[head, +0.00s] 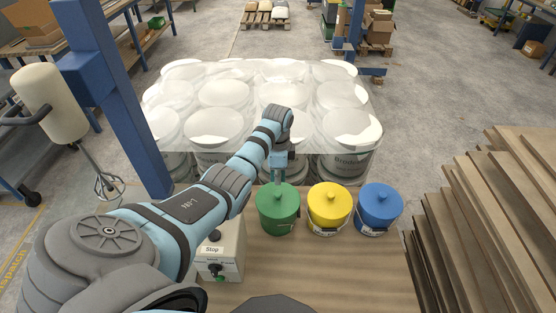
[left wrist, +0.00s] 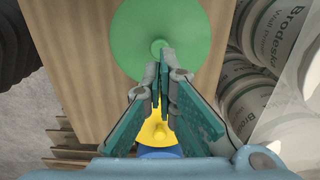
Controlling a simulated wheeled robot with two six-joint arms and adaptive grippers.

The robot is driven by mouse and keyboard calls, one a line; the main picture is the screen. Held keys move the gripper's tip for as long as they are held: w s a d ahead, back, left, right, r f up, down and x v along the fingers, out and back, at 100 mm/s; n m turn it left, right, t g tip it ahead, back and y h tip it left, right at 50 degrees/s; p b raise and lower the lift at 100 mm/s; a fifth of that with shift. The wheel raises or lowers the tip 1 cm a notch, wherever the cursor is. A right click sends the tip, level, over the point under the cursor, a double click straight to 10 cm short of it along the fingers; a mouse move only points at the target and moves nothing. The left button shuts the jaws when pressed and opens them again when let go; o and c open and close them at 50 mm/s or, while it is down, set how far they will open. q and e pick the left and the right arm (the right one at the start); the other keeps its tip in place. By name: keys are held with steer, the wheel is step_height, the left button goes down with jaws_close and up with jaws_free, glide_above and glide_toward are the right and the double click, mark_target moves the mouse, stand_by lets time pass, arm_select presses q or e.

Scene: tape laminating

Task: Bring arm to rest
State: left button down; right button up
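A green bucket (head: 278,212) with a green lid stands upright on the wooden table. My left gripper (head: 280,178) points down just above this lid, at its knob. In the left wrist view the fingertips (left wrist: 163,65) are close together over the green lid (left wrist: 185,30) and partly cover its small knob. I cannot tell whether the tips touch or hold the knob. A yellow bucket (head: 329,210) and a blue bucket (head: 378,210), both lidded, stand to its right. My right gripper is in neither view.
A control box (head: 220,255) with a Stop label stands left of the green bucket. Wrapped white buckets (head: 222,128) fill the space behind the table. A blue post (head: 115,95) and a mixer (head: 50,105) are at left. Stacked boards (head: 480,220) are at right.

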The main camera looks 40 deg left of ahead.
mark_target(278, 194)
arm_select(q)
steer(key=shift+f+b, duration=2)
steer(key=shift+f, duration=0.85)
steer(key=shift+r, duration=0.1)
step_height(278, 194, up, 3)
steer(key=p, duration=0.3)
step_height(278, 194, up, 2)
steer(key=shift+p, duration=0.75)
steer(key=shift+r, duration=0.95)
